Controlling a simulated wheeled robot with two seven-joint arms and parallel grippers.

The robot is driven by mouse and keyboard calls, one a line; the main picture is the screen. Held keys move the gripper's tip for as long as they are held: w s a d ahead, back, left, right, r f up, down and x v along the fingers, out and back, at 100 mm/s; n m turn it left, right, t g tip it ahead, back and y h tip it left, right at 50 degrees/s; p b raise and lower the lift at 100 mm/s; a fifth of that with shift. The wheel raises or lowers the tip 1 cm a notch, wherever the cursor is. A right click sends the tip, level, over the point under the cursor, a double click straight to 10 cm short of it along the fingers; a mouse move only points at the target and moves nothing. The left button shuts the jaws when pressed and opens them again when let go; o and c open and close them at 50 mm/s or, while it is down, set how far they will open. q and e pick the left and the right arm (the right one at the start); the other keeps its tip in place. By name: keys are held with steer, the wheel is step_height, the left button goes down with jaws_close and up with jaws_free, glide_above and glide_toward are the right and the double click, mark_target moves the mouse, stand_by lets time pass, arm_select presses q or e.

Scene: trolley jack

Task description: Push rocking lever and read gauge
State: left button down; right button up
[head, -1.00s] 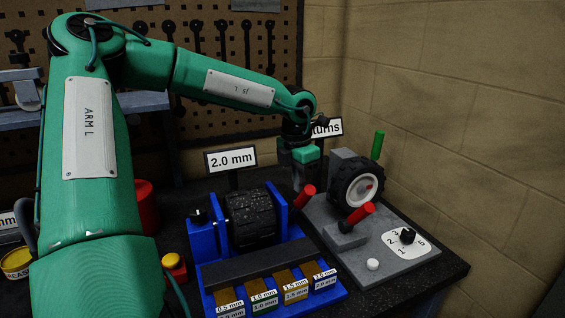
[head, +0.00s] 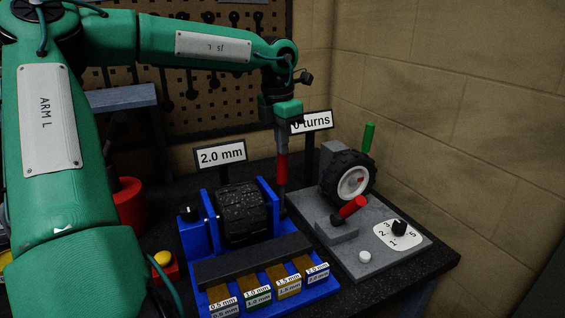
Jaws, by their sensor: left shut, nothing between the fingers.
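A lever with a red grip (head: 282,168) stands nearly upright at the right side of the blue stand (head: 190,240), which holds a dark ribbed roller (head: 243,213). My left gripper (head: 282,149) is shut, fingers down, right at the top of the red grip; I cannot tell whether they touch. A sign behind the stand reads "2.0 mm" (head: 221,156). My right gripper is not in view.
On the right, a grey base (head: 380,262) carries a black-tyred wheel (head: 350,181), another red-gripped lever (head: 353,207), a numbered dial (head: 398,231) and a white button (head: 364,257). A yellow button (head: 163,258) on a red box sits left. Labelled tabs line the blue stand's front.

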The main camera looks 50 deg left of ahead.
arm_select(q)
steer(key=r, duration=0.3)
steer(key=shift+s+d+r, duration=0.2)
steer(key=shift+r, duration=0.2)
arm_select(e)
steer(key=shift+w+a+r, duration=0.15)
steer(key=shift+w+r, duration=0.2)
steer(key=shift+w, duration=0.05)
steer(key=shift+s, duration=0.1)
